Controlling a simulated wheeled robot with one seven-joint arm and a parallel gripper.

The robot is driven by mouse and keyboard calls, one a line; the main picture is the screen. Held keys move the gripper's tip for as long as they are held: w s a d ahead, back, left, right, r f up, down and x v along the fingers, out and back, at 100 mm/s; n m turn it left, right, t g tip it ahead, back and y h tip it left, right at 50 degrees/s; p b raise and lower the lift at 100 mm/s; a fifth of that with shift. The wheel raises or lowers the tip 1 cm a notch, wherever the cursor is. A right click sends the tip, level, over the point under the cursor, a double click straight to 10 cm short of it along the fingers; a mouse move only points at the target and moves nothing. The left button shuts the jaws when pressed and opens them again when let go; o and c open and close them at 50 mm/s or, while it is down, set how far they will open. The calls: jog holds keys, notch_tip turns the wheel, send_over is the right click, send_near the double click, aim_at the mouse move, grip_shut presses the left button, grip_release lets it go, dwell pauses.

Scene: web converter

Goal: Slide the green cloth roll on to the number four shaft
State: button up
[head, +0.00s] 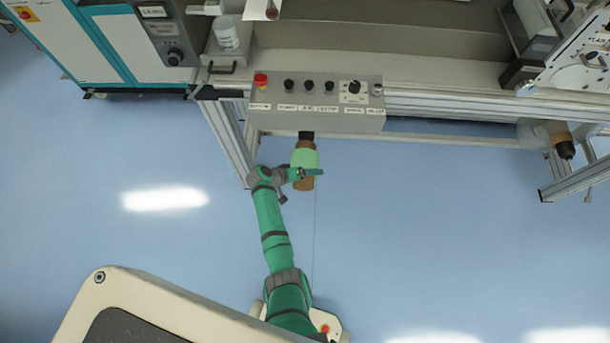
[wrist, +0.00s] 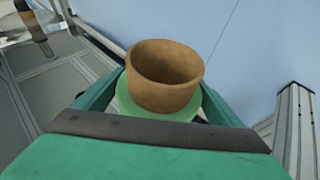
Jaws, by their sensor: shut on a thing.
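The green cloth roll (head: 305,157) is pale green on a brown core, below the front of the control box. My gripper (head: 303,174) is shut on the roll from its near side. In the wrist view the hollow brown core (wrist: 165,75) stands out of the green roll (wrist: 158,108) between the two fingers. A dark shaft end (head: 305,135) shows between the control box and the roll's far end, in line with the core. I cannot tell whether the core is around the shaft or only against it. No shaft number is readable.
The control box (head: 330,105) with a red button and black knobs overhangs just beyond the roll. A metal frame leg (head: 228,140) stands close left of my gripper. The blue floor between is clear.

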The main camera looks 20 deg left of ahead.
jog(key=shift+w+a, duration=0.2)
jog(key=shift+w, duration=0.5)
jog(key=shift+w+a, duration=0.2)
jog(key=shift+w, duration=0.45)
jog(key=shift+w+a, duration=0.2)
jog(key=shift+w, duration=0.15)
jog(key=shift+w+a, duration=0.25)
jog(key=shift+w, duration=0.7)
jog(key=shift+w+a, duration=0.2)
jog(key=shift+w, duration=0.75)
jog(key=shift+w+a, duration=0.2)
jog(key=shift+w, duration=0.55)
jog(key=shift+w+a, duration=0.15)
jog(key=shift+w, duration=0.55)
jog(key=shift+w+a, duration=0.15)
jog(key=shift+w, duration=0.4)
jog(key=shift+w+a, duration=0.15)
jog(key=shift+w, duration=0.35)
jog(key=shift+a, duration=0.1)
jog(key=shift+s, duration=0.15)
